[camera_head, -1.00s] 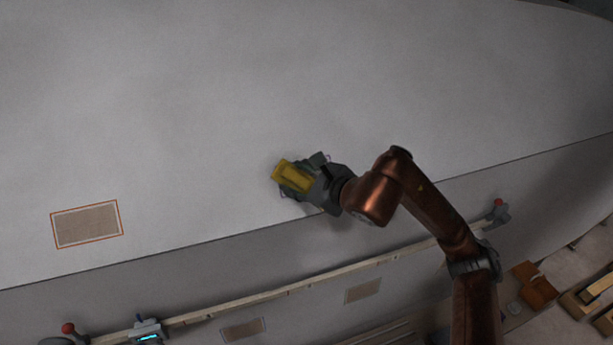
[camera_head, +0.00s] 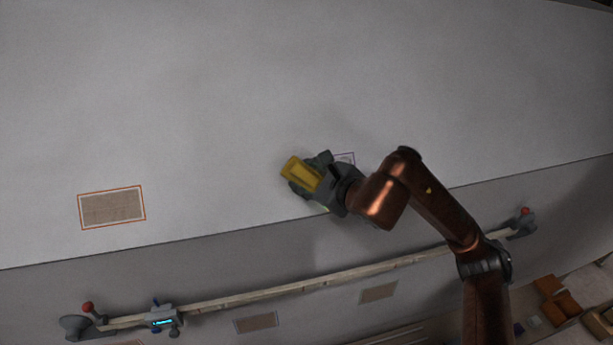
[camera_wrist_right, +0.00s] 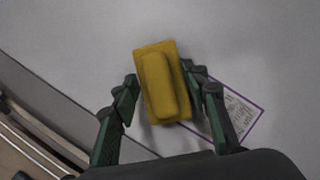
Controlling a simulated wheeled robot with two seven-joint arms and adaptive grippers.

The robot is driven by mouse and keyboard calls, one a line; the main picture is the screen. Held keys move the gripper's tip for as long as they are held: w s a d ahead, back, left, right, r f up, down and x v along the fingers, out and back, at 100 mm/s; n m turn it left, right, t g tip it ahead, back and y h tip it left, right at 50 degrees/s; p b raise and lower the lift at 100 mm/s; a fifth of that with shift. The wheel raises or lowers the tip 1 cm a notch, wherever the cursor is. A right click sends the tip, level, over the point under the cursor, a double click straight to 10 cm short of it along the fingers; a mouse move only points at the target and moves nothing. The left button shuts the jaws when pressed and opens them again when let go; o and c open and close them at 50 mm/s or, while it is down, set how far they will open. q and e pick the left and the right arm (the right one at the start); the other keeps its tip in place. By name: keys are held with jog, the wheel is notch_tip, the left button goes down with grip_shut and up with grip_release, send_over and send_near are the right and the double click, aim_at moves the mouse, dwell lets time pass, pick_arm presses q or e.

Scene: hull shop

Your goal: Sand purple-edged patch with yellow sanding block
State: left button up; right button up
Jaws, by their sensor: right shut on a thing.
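The yellow sanding block (camera_head: 301,174) is held between the fingers of my right gripper (camera_head: 316,178), against or just over the pale hull surface; I cannot tell if it touches. In the right wrist view the block (camera_wrist_right: 161,82) sits between the two green-grey fingers of the right gripper (camera_wrist_right: 160,88). The purple-edged patch (camera_wrist_right: 238,104) lies right of the block there, partly hidden by a finger. In the head view only a corner of this patch (camera_head: 346,158) shows behind my right gripper. My left gripper is not in view.
An orange-edged brown patch (camera_head: 112,208) lies on the hull at left. Below the hull's crease runs a long wooden batten (camera_head: 290,288) with a small device (camera_head: 163,320) on it and red-knobbed clamps (camera_head: 86,308) at its ends. The upper hull is clear.

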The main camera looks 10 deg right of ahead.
jog(key=shift+w+f+b, duration=0.45)
jog(key=shift+f+b, duration=0.05)
jog(key=shift+b, duration=0.05)
dwell(0.4)
